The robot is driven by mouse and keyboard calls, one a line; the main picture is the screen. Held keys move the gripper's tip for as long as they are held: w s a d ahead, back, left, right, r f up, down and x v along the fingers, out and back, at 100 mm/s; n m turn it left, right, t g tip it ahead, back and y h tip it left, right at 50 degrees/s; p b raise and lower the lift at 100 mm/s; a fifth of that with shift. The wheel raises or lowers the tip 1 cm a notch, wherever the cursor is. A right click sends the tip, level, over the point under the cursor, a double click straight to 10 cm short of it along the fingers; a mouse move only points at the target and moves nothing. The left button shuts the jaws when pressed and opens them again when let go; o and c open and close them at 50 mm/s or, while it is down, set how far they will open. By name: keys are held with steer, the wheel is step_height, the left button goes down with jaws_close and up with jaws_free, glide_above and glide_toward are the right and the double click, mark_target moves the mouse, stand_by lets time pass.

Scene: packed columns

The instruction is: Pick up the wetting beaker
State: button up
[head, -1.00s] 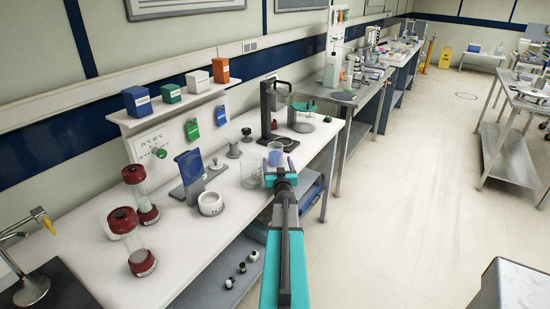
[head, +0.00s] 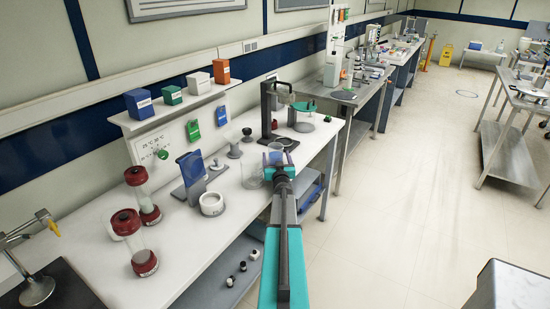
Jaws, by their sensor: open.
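Two clear beakers stand close together near the front edge of the white bench. One beaker (head: 252,175) is left of my gripper. The other, bluish beaker (head: 276,149) is straight ahead of it and partly hidden by it. I cannot tell from labels which is the wetting beaker. My gripper (head: 278,160) is open, its fingers at the bluish beaker's near side. Whether they reach around its wall or touch it is too small to tell.
A black stand (head: 268,112) rises just behind the beakers. Small boxes fill the shelf (head: 175,104). The bench front between is clear.

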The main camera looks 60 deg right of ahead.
mark_target(277, 152)
steer(key=shift+c, duration=0.3)
steer(key=c, duration=1.2)
steer(key=shift+r, duration=0.2)
steer(key=shift+r+b, duration=0.35)
steer(key=shift+r, duration=0.5)
steer(key=shift+s+a+r, duration=0.15)
steer(key=shift+r, duration=0.25)
steer(key=shift+s+a+r, duration=0.1)
steer(key=shift+r, duration=0.3)
steer(key=s+d+r+b+v, duration=0.1)
steer(key=b+v, duration=0.1)
steer(key=v, duration=1.3)
steer(key=shift+s+r, duration=0.25)
steer(key=shift+s, duration=0.1)
